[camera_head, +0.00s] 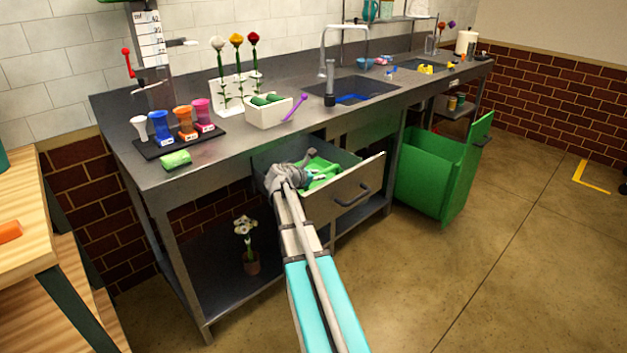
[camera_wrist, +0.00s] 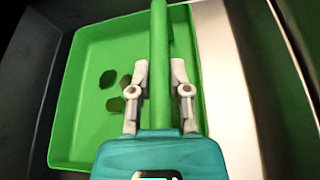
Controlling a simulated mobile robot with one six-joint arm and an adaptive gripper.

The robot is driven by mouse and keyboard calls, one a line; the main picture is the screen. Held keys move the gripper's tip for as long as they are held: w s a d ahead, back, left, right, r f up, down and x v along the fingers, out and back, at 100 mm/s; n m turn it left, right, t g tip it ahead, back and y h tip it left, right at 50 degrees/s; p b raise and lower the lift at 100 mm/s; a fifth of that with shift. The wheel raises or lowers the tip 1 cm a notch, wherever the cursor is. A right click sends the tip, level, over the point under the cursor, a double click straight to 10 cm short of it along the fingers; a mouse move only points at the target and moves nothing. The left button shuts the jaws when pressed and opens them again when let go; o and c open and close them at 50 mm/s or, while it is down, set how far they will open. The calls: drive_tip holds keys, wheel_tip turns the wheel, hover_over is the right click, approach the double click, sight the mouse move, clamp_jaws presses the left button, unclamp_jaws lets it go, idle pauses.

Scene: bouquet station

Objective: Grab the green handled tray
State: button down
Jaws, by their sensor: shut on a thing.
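The green handled tray (camera_wrist: 85,130) lies inside the open drawer (camera_head: 345,189) under the steel counter. Part of it (camera_head: 322,165) shows in the head view, partly hidden by my arm. Its green handle (camera_wrist: 159,60) is a bar that runs lengthwise over the tray. My gripper (camera_wrist: 159,85) is over the tray with one finger on each side of the handle, shut on it. In the head view my gripper (camera_head: 308,178) reaches down into the drawer. A few dark green pieces (camera_wrist: 115,88) lie on the tray floor.
The drawer walls stand close around the tray. A green bin (camera_head: 425,175) stands right of the drawer. Above, the counter holds a white box (camera_head: 268,115), a green sponge (camera_head: 175,160) and colored cups (camera_head: 184,122). A flower pot (camera_head: 251,265) stands on the lower shelf. Floor in front is clear.

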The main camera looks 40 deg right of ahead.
drive_tip(key=shift+r, duration=0.1)
wheel_tip(320, 180, up, 28)
drive_tip(key=p, duration=2.8)
